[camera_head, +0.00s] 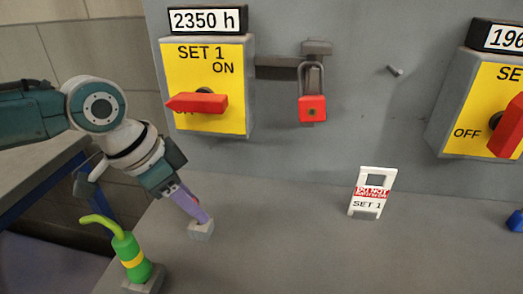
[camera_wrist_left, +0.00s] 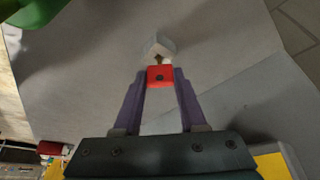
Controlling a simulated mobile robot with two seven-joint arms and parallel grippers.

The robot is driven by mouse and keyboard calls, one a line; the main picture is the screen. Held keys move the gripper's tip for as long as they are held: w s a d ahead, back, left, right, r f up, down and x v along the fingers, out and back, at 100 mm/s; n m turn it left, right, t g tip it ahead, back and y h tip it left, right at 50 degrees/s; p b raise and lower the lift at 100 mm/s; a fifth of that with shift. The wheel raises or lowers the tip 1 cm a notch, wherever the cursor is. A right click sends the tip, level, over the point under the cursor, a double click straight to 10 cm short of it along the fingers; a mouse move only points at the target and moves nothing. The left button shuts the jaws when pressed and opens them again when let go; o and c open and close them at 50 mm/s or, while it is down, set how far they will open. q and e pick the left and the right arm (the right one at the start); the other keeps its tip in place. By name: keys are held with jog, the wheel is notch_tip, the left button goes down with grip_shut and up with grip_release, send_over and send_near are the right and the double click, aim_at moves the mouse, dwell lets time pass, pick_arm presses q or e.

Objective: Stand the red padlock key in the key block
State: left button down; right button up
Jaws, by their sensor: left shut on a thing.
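My left gripper (camera_head: 200,214) comes in from the left, tilted down, with its purple fingers over the small grey key block (camera_head: 201,231). In the left wrist view the fingers (camera_wrist_left: 160,78) are shut on the red head of the padlock key (camera_wrist_left: 160,72). A short brassy bit of the key points at the pale key block (camera_wrist_left: 158,45). I cannot tell whether its tip is inside the block or just above it. In the head view the fingers mostly hide the key. The red padlock (camera_head: 312,108) hangs on the hasp. My right gripper is not in view.
A green bottle with a yellow band (camera_head: 131,255) stands on a grey base left of the block. A DO NOT OPERATE sign (camera_head: 367,192) stands to the right. The SET 1 switch box (camera_head: 207,85) is on the wall behind. The bench between block and sign is clear.

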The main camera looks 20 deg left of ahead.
pick_arm(q)
jog(key=shift+f+b, duration=0.45)
jog(key=shift+f, duration=0.25)
jog(key=shift+c, duration=1.9)
grip_release()
jog(key=shift+r, duration=0.1)
jog(key=p+v, duration=0.1)
jog(key=v, duration=0.8)
jog(key=shift+r+p, duration=0.3)
jog(key=shift+r, duration=0.05)
jog(key=shift+s, duration=0.15)
